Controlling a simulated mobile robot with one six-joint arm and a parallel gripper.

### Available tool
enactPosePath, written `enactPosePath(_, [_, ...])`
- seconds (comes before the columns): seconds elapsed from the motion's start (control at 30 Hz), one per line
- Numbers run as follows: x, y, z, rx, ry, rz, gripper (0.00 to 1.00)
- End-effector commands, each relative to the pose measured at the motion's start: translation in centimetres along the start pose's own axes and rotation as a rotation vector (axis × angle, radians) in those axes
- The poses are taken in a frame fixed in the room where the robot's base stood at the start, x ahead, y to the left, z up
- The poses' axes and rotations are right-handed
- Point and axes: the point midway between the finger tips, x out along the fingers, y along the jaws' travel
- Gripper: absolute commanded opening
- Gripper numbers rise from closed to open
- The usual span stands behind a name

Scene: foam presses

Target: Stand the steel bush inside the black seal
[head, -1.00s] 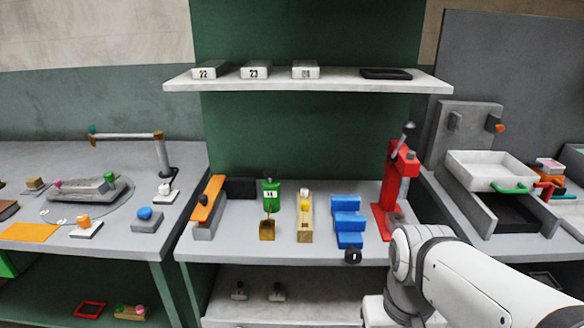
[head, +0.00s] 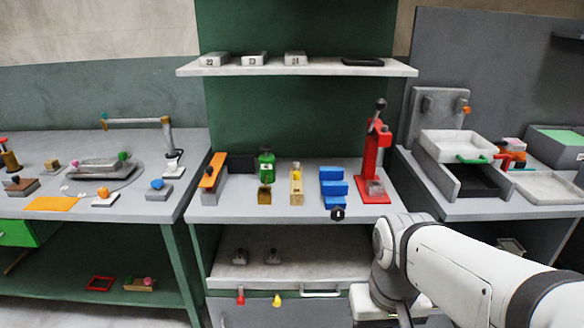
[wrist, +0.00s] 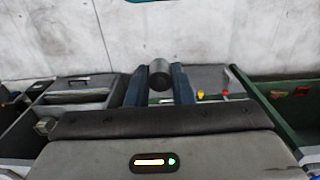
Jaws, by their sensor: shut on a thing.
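A dark grey cylinder, which looks like the steel bush (wrist: 160,78), is between the two dark blue fingers of my gripper (wrist: 159,69) in the wrist view. The gripper is shut on it. In the head view the gripper itself does not show; only my white arm is seen at the lower right. A small black piece with a pale centre (head: 337,213) is at the front edge of the middle bench. I cannot tell whether it is the black seal.
The middle bench (head: 235,208) carries a blue stepped block (head: 333,187), a red press (head: 376,165), a green device (head: 266,168) and an orange-topped piece (head: 212,172). A shelf (head: 300,68) hangs above. A white tray (head: 455,146) stands on the right bench.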

Motion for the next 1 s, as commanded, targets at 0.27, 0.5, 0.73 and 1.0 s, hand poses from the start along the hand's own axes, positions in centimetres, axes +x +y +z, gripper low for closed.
enactPosePath(0.27, [0.1,0.4,-3.8,0.010,-0.003,0.000,0.00])
enactPosePath(0.5, [1.1,0.5,-9.1,0.011,-0.005,0.000,0.00])
enactPosePath(0.73, [3.9,0.6,-15.8,0.012,-0.006,0.000,0.00])
enactPosePath(1.0, [9.1,0.7,-23.0,0.012,-0.007,0.000,0.00])
